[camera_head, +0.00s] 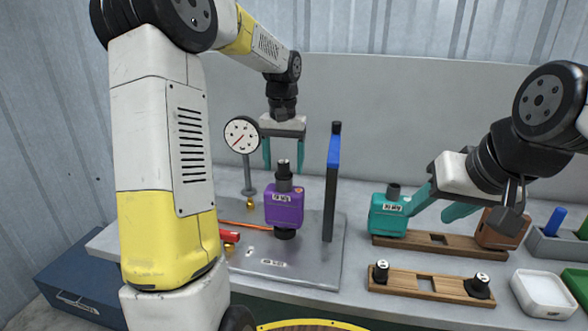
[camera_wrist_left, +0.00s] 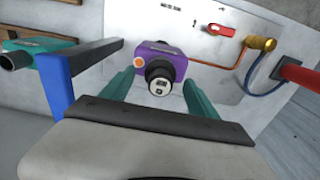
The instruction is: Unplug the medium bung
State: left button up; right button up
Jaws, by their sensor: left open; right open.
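A purple muffler (camera_head: 284,206) stands on the grey test plate, with a black bung (camera_head: 284,170) upright in its top and a dark fitting (camera_head: 285,233) under it. The bung's white-labelled end (camera_wrist_left: 158,86) faces the left wrist camera; its label is too small to read. My left gripper (camera_head: 284,165) is open above the muffler. In the left wrist view its teal fingers stand apart on either side of the bung, not visibly touching it. My right gripper (camera_head: 438,205) is open beside a teal muffler (camera_head: 388,214); contact is unclear.
A wooden rack (camera_head: 430,284) holds two black bungs (camera_head: 381,271). Another wooden board (camera_head: 410,243) bears the teal muffler and a brown one (camera_head: 500,228). A blue-topped post (camera_head: 332,185) stands just right of the purple muffler, a gauge (camera_head: 241,135) behind left. A white tray (camera_head: 543,293) lies right.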

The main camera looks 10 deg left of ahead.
aim_at(284, 161)
pick_arm(q)
jog(key=shift+f, duration=0.4)
jog(key=shift+c, duration=0.4)
dwell(0.5)
grip_shut()
jog(key=shift+r, duration=0.1)
jog(key=shift+r, duration=2.9)
